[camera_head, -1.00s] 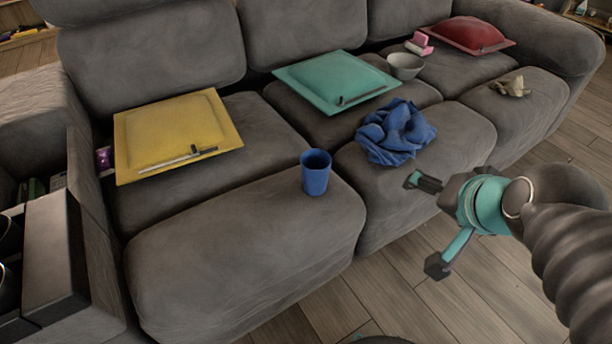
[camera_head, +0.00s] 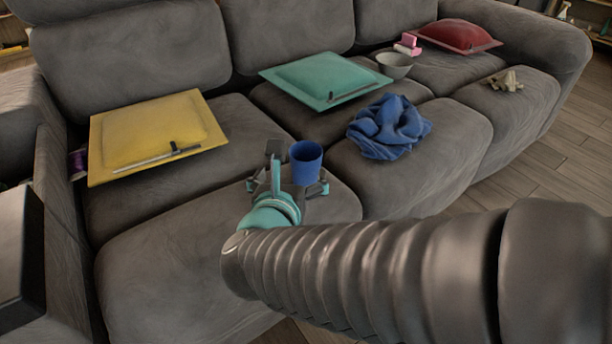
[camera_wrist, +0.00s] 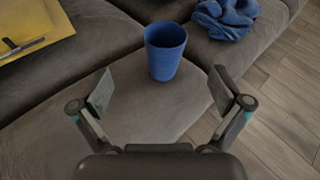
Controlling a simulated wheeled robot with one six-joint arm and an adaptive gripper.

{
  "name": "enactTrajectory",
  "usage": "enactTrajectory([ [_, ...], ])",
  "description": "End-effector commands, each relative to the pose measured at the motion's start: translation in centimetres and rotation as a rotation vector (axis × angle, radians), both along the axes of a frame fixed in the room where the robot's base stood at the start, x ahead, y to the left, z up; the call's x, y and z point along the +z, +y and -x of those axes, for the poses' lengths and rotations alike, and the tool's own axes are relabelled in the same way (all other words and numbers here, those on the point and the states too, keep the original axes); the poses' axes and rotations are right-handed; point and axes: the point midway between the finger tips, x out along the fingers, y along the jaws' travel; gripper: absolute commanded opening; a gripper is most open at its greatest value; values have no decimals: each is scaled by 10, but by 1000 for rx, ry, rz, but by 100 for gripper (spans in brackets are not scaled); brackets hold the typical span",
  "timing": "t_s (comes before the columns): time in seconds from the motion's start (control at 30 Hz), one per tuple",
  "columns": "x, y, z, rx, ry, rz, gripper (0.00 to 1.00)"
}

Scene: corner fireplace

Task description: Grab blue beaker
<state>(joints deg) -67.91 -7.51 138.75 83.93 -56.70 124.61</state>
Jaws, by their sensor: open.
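The blue beaker (camera_head: 306,164) stands upright on the front seat cushion of the grey sofa, its open rim upward. It also shows in the wrist view (camera_wrist: 165,53), above and between the two fingers. My gripper (camera_wrist: 159,92) is open and empty, with its fingers spread on either side of the line toward the beaker. In the head view my gripper (camera_head: 290,172) is at the beaker, and the beaker's lower part is partly hidden by it. The wrist view shows the beaker still beyond the fingertips.
A crumpled blue cloth (camera_head: 389,127) lies to the right of the beaker. A yellow cushion (camera_head: 150,130) with a pen-like item lies to the left, a teal cushion (camera_head: 325,78) behind. A grey bowl (camera_head: 395,66) and a red cushion (camera_head: 455,37) are further back. Wooden floor lies at right.

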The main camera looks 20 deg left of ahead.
Motion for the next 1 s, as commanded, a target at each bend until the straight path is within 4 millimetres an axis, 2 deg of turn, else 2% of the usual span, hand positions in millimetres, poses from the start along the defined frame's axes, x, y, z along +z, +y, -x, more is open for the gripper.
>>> enactTrajectory([
  [0.1, -9, 0, 7, -56, 6, -50, 100],
  [0.2, -12, -1, 3, -75, 7, -65, 100],
  [0.6, -31, 2, -57, -77, 7, -65, 100],
  [1.0, -41, 5, -89, -74, 8, -63, 100],
])
